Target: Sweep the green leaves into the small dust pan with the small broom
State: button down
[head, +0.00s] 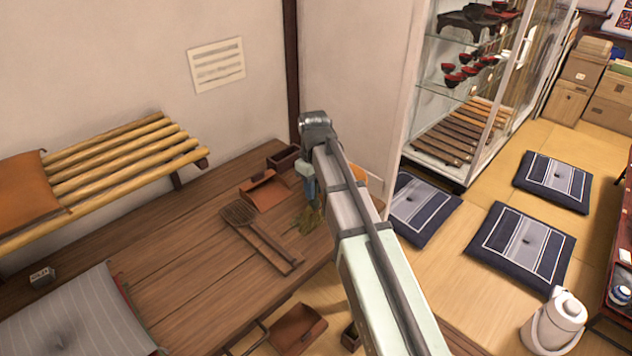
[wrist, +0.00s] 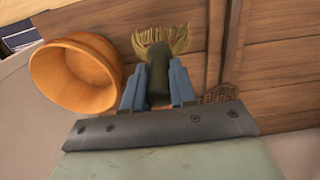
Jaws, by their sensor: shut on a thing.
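My gripper (wrist: 158,72) is shut on the small broom, with its blue fingers on either side of the dark handle (wrist: 158,88). The broom's straw bristles (wrist: 162,40) point away from the gripper, above the wooden boards. In the head view the broom (head: 312,221) hangs below my gripper (head: 309,192), partly hidden by my arm; I cannot tell whether it touches the boards. An orange-brown, open-fronted pan (head: 264,191), which looks like the small dust pan, lies on the boards left of the broom. I cannot make out any green leaves in either view.
A woven, long-handled wooden tool (head: 262,237) lies left of the broom. A small dark box (head: 283,157) stands near the wall. A round orange tub (wrist: 75,75) is close beside the fingers. A brown tray-like thing (head: 298,328) is at the platform's front.

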notch_tip(320, 180, down, 4)
jog(key=shift+r, duration=0.1)
jog(key=w+a, duration=1.6)
notch_tip(320, 180, up, 7)
jog(key=s+d, duration=0.2)
dwell(1.1)
jog(key=shift+d, duration=0.1)
dwell(0.4)
